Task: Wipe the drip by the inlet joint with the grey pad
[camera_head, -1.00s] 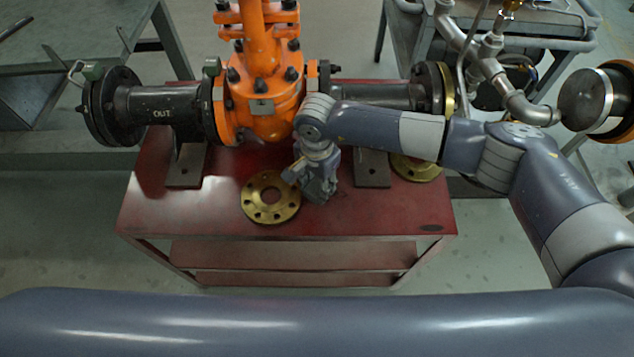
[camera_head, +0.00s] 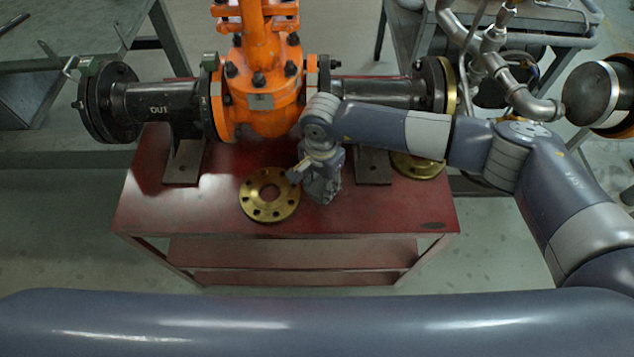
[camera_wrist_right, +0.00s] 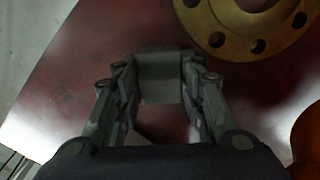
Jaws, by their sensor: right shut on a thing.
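My right gripper (camera_head: 322,188) points down over the red cart top, just right of a brass flange ring. In the right wrist view its two fingers (camera_wrist_right: 160,95) are closed on the sides of a grey pad (camera_wrist_right: 160,78). Whether the pad touches the cart top is not clear. The inlet joint (camera_head: 436,85) is the dark flange with a brass ring on the right pipe, opposite the side marked OUT. A dark oval spot (camera_head: 432,226) lies on the cart's front right corner; I cannot tell whether it is the drip. My left gripper is out of view.
The orange gate valve (camera_head: 258,85) stands behind my right gripper. The brass flange ring (camera_head: 247,203) lies flat on the red cart (camera_head: 200,222). Another brass ring (camera_head: 420,167) lies below the inlet pipe. The front right of the cart top is mostly clear.

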